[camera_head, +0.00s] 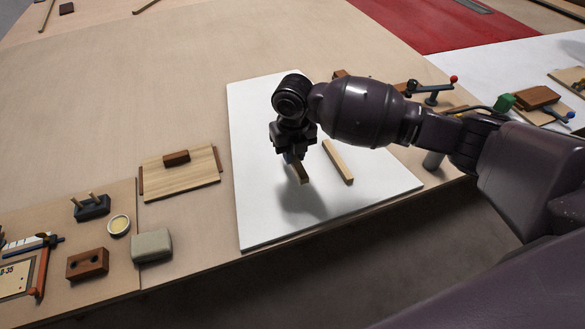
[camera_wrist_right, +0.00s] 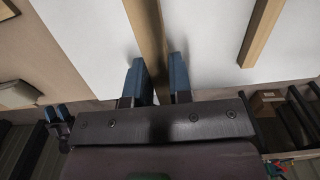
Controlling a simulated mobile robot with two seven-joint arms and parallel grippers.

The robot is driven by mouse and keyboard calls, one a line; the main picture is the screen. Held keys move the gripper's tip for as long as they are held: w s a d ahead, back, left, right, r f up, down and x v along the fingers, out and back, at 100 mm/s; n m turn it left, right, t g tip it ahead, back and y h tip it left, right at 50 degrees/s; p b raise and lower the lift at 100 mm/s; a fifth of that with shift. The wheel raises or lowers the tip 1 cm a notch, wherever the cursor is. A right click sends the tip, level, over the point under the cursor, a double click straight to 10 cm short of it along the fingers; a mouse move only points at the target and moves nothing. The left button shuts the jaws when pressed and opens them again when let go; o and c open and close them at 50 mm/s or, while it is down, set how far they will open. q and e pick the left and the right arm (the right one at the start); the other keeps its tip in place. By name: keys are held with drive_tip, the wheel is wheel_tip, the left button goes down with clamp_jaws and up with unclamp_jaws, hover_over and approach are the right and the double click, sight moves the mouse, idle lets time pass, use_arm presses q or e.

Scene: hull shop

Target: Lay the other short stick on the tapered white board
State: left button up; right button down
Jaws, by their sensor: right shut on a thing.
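The tapered white board (camera_head: 262,218) lies on the wooden bench top, near its front edge. My right gripper (camera_head: 295,157) is over the board, pointing down, and is shut on a short wooden stick (camera_head: 301,174). In the right wrist view, the held stick (camera_wrist_right: 148,30) runs between the blue fingertips (camera_wrist_right: 154,80). Whether it touches the board is hard to tell. Another short stick (camera_head: 338,161) lies on the board just right of the gripper; it also shows in the right wrist view (camera_wrist_right: 260,32).
A wooden panel with a dark block (camera_head: 181,175), a grey-green block (camera_head: 151,246), a brown block with holes (camera_head: 87,264) and a small round dish (camera_head: 119,225) stand left of the board. A lever clamp (camera_head: 433,92) is behind right. The bench left of the far board edge is clear.

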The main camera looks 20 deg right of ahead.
sight(293, 176)
wheel_tip(293, 176, down, 6)
drive_tip(key=shift+r+b, duration=0.15)
drive_tip(key=shift+b, duration=0.4)
use_arm(q)
drive_tip(key=shift+w+d+f, duration=0.1)
drive_tip(key=shift+w, duration=0.3)
drive_tip(key=shift+s+f, duration=0.1)
use_arm(e)
drive_tip(key=shift+f, duration=0.2)
drive_tip(key=c, duration=1.2)
unclamp_jaws()
use_arm(q)
drive_tip(key=shift+s+f, duration=0.15)
drive_tip(key=shift+s, duration=0.15)
use_arm(e)
drive_tip(key=shift+o, duration=0.9)
wheel_tip(293, 176, up, 12)
drive_tip(key=shift+r+p, duration=0.15)
drive_tip(key=shift+p, duration=0.9)
use_arm(q)
drive_tip(key=shift+r, duration=0.75)
